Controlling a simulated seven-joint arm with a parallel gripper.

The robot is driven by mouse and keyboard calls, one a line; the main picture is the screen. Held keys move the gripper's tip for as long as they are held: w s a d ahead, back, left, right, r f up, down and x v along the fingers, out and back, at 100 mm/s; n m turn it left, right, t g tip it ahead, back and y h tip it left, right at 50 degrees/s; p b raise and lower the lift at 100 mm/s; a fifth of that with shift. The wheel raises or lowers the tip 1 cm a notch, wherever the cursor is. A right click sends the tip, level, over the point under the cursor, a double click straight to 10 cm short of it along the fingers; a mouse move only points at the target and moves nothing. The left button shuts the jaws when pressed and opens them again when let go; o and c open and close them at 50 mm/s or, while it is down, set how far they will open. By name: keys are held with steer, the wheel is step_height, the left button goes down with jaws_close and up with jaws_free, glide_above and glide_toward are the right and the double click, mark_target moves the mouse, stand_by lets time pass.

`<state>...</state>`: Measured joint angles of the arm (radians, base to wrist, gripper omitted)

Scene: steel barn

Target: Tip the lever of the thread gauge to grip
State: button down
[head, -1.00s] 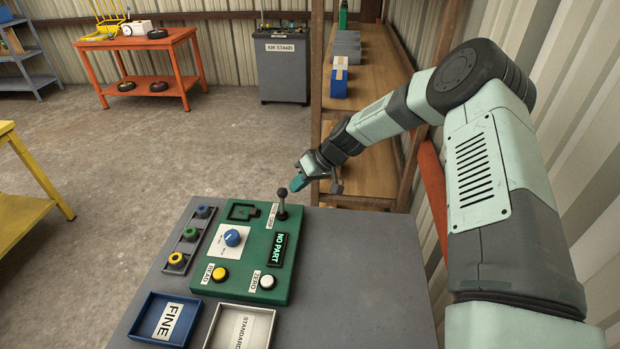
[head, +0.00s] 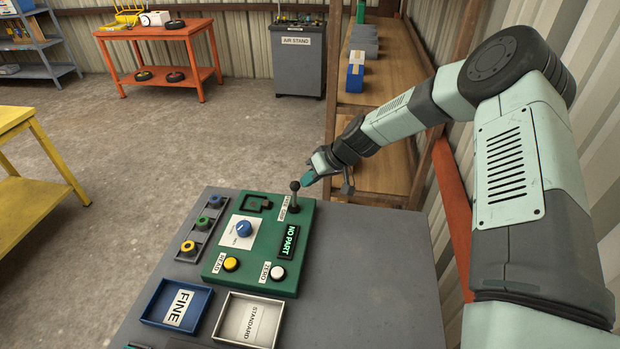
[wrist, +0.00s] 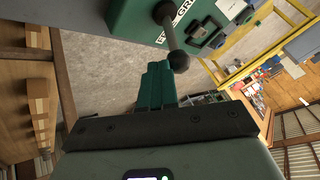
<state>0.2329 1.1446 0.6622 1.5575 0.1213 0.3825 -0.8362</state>
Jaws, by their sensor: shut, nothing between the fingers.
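The green thread gauge (head: 218,262) lies on the grey bench top, with its lit display (head: 288,243) reading NO PART. Its lever (head: 294,197), a metal stick with a dark ball knob, stands about upright at the far right corner by a label partly read as GRIP. In the wrist view the lever (wrist: 170,38) reaches toward me, its knob just right of my fingertips. My gripper (head: 307,181) is shut and empty, its teal fingers close to the right of the knob in the head view. I cannot tell whether they touch it. The fingers (wrist: 158,72) also show in the wrist view.
A blue FINE tray (head: 150,308) and a white STANDARD tray (head: 223,318) stand in front of the gauge. A rack with coloured rings (head: 188,247) is at its left. The bench top (head: 370,270) right of the gauge is clear. Wooden shelves (head: 385,120) stand behind my gripper.

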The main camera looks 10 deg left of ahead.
mark_target(297, 190)
steer(key=shift+s, duration=0.2)
steer(key=shift+s+r+n+t, duration=0.2)
steer(key=shift+s+n+t, duration=0.2)
steer(key=shift+s+t, duration=0.5)
steer(key=shift+s+n+t, duration=0.4)
steer(key=shift+s+t, duration=0.6)
steer(key=shift+s+f, duration=0.15)
steer(key=shift+s, duration=0.9)
